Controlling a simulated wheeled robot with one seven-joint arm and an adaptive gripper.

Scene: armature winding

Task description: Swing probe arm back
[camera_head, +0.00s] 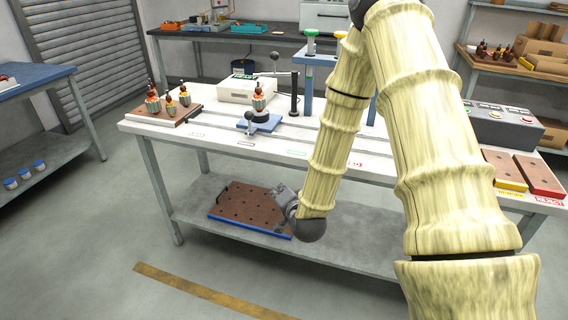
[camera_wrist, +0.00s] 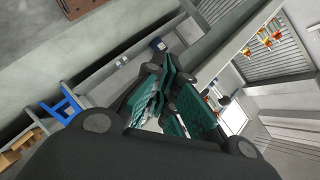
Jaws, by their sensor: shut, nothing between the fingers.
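The probe arm (camera_head: 272,73) is a thin bar with a dark ball knob, reaching left from a black post (camera_head: 294,94) on the white bench. Its tip is over or close to an armature with a copper shaft (camera_head: 260,96), which stands on a blue fixture (camera_head: 259,122). I cannot tell whether the tip touches it. My gripper (camera_head: 284,198) hangs below the bench top, in front of the lower shelf, well away from the probe arm. In the wrist view my gripper (camera_wrist: 168,88) is shut and empty, with teal finger pads. The probe arm cannot be made out there.
A brown board holds several armatures (camera_head: 166,113) at the bench's left. A white tester box (camera_head: 248,89) and a blue press frame (camera_head: 308,82) stand behind. A brown peg tray (camera_head: 240,207) lies on the lower shelf. Floor in front is open.

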